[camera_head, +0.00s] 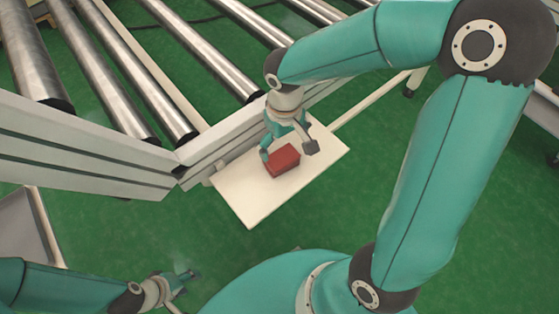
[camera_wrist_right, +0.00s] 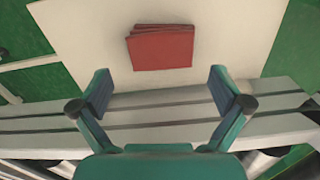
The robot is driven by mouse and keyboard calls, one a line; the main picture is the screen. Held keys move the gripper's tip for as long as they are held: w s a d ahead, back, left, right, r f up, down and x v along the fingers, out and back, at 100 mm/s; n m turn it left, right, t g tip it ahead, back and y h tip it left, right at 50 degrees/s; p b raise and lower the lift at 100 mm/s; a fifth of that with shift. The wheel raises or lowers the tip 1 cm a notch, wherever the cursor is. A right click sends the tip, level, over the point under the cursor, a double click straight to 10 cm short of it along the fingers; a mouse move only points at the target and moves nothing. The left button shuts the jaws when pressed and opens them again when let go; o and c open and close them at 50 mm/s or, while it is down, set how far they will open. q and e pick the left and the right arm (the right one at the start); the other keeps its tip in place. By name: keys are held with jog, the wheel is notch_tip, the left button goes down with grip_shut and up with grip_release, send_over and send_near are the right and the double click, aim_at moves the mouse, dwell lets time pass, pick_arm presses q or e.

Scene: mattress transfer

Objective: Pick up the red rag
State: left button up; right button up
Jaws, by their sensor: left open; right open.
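The red rag (camera_head: 283,161) is a folded, flat block lying on a cream board (camera_head: 247,204). In the right wrist view the rag (camera_wrist_right: 161,48) lies beyond the fingertips, roughly centred between them. My right gripper (camera_head: 289,150) is over the board beside the rag, with its fingers spread. In the wrist view the right gripper (camera_wrist_right: 158,90) is open and nothing is between its fingers. My left gripper (camera_head: 187,280) is low at the bottom left, over the green floor, far from the rag; it is open and empty.
The board is fixed beside a pale metal conveyor frame (camera_head: 80,143) with several steel rollers (camera_head: 105,65). The frame's rail runs close to my right gripper. Green floor (camera_head: 120,225) lies open in front of the board. A grey panel (camera_head: 22,225) stands at the left edge.

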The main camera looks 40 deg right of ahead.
aim_at(282, 159)
jog(key=f+b, duration=0.1)
jog(key=f, duration=0.5)
jog(key=shift+a+f, duration=0.2)
jog(key=c, duration=0.9)
